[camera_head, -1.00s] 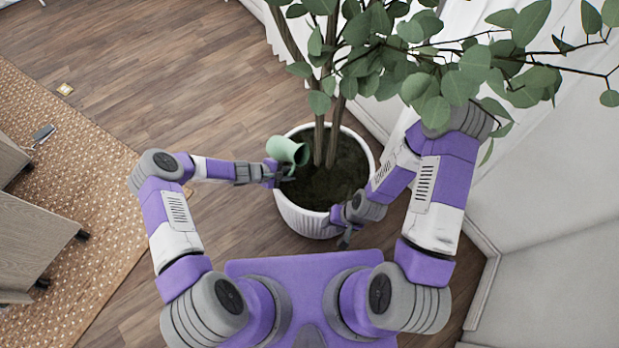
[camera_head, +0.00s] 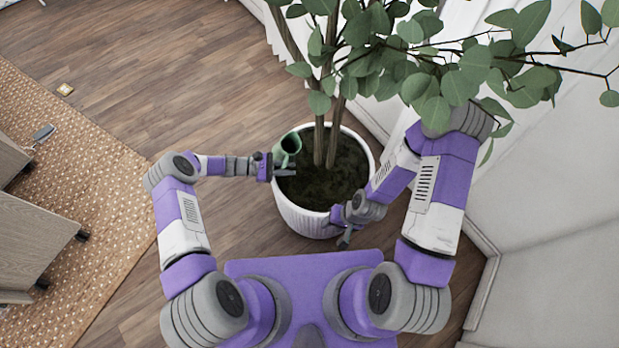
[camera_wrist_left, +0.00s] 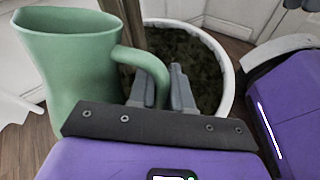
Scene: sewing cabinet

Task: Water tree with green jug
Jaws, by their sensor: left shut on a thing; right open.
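The green jug (camera_head: 287,149) is at the left rim of the white pot, close to the tree trunks, in the head view. It stands nearly upright with its mouth up. My left gripper (camera_head: 280,171) is shut on the jug's handle; the left wrist view shows the jug (camera_wrist_left: 75,65) beside the fingers (camera_wrist_left: 165,90). The tree (camera_head: 330,120) rises from dark soil in the white ribbed pot (camera_head: 308,222). My right gripper (camera_head: 344,238) is open and empty at the pot's front rim. Whether the jug holds water is not visible.
Leafy branches (camera_head: 460,75) spread over the upper right, above my right arm. White walls (camera_head: 560,180) stand on the right. A woven rug (camera_head: 85,170) and wooden cabinets (camera_head: 35,235) are at the left. Wooden floor (camera_head: 170,80) is open at the upper left.

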